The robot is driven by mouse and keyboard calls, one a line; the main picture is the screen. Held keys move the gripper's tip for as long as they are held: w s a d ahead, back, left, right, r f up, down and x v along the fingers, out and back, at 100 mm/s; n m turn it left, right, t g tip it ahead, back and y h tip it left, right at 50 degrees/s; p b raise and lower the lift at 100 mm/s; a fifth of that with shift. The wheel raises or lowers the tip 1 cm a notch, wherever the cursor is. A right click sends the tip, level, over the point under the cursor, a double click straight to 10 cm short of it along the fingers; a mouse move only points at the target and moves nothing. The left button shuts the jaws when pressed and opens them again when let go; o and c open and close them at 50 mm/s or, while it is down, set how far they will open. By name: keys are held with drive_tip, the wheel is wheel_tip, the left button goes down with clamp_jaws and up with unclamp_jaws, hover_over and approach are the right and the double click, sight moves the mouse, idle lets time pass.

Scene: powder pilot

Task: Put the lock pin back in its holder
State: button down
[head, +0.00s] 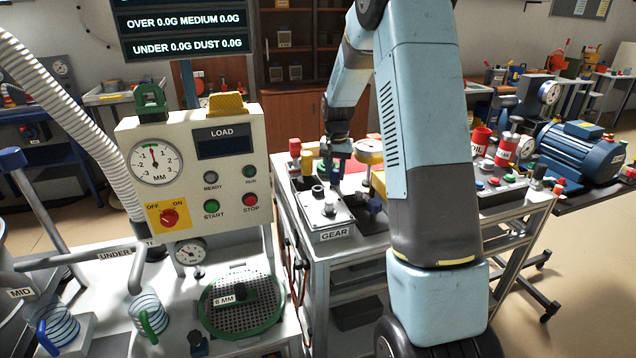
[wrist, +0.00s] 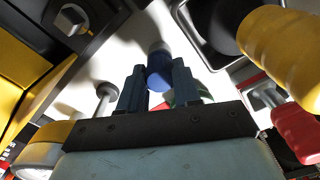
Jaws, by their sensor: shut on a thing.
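My gripper (wrist: 160,85) is shut on a blue cylindrical piece (wrist: 159,75) with a paler end, which looks like the lock pin. The piece sits between the two dark fingertips in the wrist view. In the head view my gripper (head: 337,160) is above the back of the white GEAR plate (head: 322,222) on the cart, and the piece is too small there to make out. I cannot tell which fitting is the pin's holder, nor whether the pin touches anything.
A yellow handle (wrist: 285,50) and a red handle (wrist: 298,132) stand close to the right of my gripper in the wrist view. The control panel (head: 200,165) is at the left.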

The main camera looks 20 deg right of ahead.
sight(335, 171)
drive_tip(key=shift+f, duration=0.15)
drive_tip(key=c, duration=0.7)
unclamp_jaws()
drive_tip(key=shift+c, duration=0.4)
drive_tip(key=shift+c, duration=1.1)
drive_tip(key=shift+r, duration=3.45)
